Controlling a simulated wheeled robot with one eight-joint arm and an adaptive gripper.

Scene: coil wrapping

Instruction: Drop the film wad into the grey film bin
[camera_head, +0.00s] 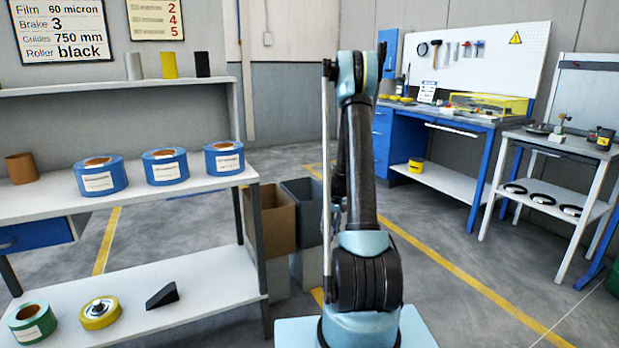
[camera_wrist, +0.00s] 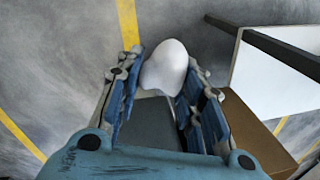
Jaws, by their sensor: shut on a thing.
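My gripper (camera_wrist: 165,62) is shut on the white film wad (camera_wrist: 165,66), a smooth rounded lump held between its fingertips in the wrist view. The grey film bin (camera_head: 306,205) stands on the floor right of the shelf end in the head view, partly hidden by the brown bin and my arm. In the wrist view, a dark grey surface between my fingers, below the wad, looks like part of the grey bin (camera_wrist: 150,122). How far the wad is above it I cannot tell. In the head view my gripper and the wad are hidden.
A brown cardboard bin (camera_head: 270,222) stands against the grey bin's left side; it shows right of my gripper in the wrist view (camera_wrist: 252,130). The white shelf unit (camera_head: 215,268) with blue film rolls (camera_head: 167,168) is close on the left. Open floor lies beyond the bins.

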